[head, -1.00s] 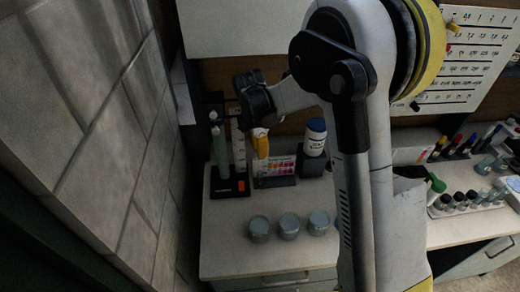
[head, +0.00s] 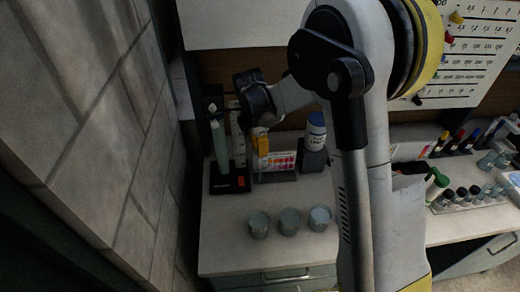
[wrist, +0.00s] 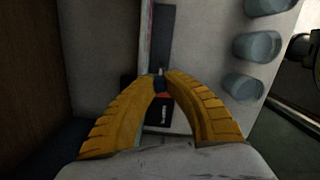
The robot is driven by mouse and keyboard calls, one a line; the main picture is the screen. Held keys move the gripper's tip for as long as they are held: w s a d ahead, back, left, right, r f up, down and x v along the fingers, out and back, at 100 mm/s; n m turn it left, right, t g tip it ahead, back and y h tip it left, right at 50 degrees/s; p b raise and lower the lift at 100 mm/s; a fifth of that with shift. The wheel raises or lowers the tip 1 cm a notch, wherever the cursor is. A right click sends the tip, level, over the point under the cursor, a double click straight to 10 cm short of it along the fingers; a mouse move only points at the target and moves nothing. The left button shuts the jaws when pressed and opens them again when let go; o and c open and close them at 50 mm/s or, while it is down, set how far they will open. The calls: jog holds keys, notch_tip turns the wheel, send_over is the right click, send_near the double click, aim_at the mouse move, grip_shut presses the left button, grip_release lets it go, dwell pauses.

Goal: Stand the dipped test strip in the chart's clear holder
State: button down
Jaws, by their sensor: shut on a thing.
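My gripper (head: 261,146), with yellow fingers, hangs point-down over the left end of the colour chart (head: 283,161). The chart is a small upright card with rows of pink, red and yellow patches on a dark base. In the wrist view, my gripper (wrist: 161,78) is shut with its tips together on the test strip (wrist: 159,72), of which only a small dark bit shows. The rest of the strip is hidden by the fingers. The chart (wrist: 148,35) shows there edge-on, just beyond the tips. I cannot make out the clear holder or whether the strip touches it.
A stand (head: 229,181) with a black base, orange tag and upright tubes is close left of the chart. A blue-capped bottle (head: 316,131) stands in a dark holder to the right. Three grey cups (head: 289,221) stand in front. A tiled wall (head: 110,110) bounds the left.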

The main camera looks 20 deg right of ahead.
aim_at(260, 161)
dwell(0.3)
jog(key=shift+f+b, duration=1.95)
jog(key=shift+f, duration=0.45)
jog(key=shift+f+b, duration=0.45)
jog(key=shift+f, duration=0.05)
jog(key=c, duration=1.4)
grip_release()
jog(key=shift+r, duration=0.1)
jog(key=shift+w+r+p, duration=0.15)
jog(key=shift+r+p, duration=1)
jog(key=shift+r, duration=0.5)
jog(key=shift+r+p, duration=1)
jog(key=shift+r, duration=0.8)
